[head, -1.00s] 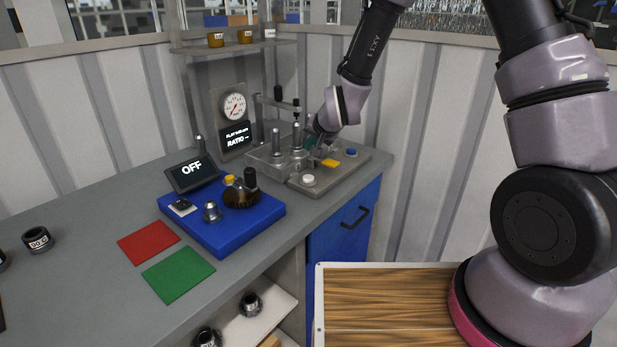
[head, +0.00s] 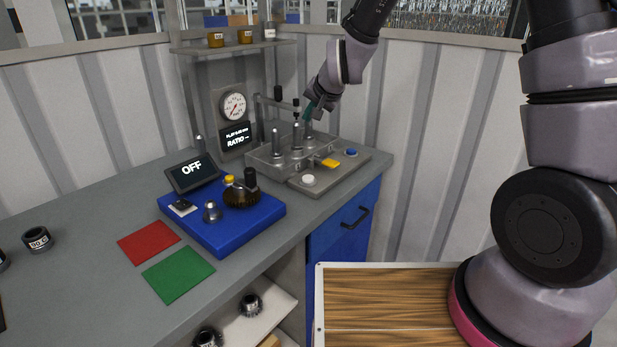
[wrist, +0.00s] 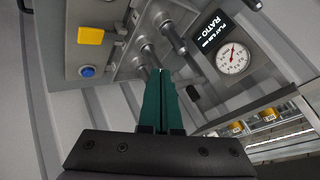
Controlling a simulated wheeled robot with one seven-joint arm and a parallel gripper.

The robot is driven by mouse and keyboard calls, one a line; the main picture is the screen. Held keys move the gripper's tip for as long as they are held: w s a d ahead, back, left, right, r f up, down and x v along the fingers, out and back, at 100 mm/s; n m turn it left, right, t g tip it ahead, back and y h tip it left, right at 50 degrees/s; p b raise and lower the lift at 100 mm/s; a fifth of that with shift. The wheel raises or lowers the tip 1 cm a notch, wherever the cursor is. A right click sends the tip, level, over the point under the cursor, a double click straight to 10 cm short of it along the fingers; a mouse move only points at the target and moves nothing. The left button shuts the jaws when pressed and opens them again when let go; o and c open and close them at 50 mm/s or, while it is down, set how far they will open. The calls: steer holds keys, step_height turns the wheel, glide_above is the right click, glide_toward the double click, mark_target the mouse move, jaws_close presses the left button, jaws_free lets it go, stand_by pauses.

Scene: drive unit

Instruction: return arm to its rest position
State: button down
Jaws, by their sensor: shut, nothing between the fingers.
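My gripper (head: 309,110) is in the air above the right part of the grey fixture with upright posts (head: 276,157). In the wrist view its green fingers (wrist: 161,80) lie side by side, shut, with nothing seen between them. The fingertips point toward the posts; whether they are clear of the nearest one is hard to tell. My arm reaches in from the upper right of the head view.
A grey panel with white, yellow (head: 331,163) and blue buttons adjoins the fixture. A dial gauge (head: 233,106) and a RATIO display (head: 237,136) stand behind. A blue block (head: 238,224) with metal parts, an OFF screen (head: 193,171), and red and green mats (head: 178,274) are on the bench.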

steer(key=s+d+r+h, duration=0.1)
steer(key=s+d+r, duration=0.3)
steer(key=d+r, duration=0.3)
steer(key=s+d+r, duration=0.3)
steer(key=d+r, duration=0.4)
steer(key=s+d+r, duration=0.3)
steer(key=s+d, duration=0.3)
steer(key=s, duration=0.3)
steer(key=s+d+r+g+h, duration=0.1)
steer(key=s+d+r, duration=0.2)
steer(key=s+d, duration=0.3)
steer(key=s, duration=0.4)
steer(key=shift+d+m, duration=0.35)
steer(key=shift+m, duration=0.05)
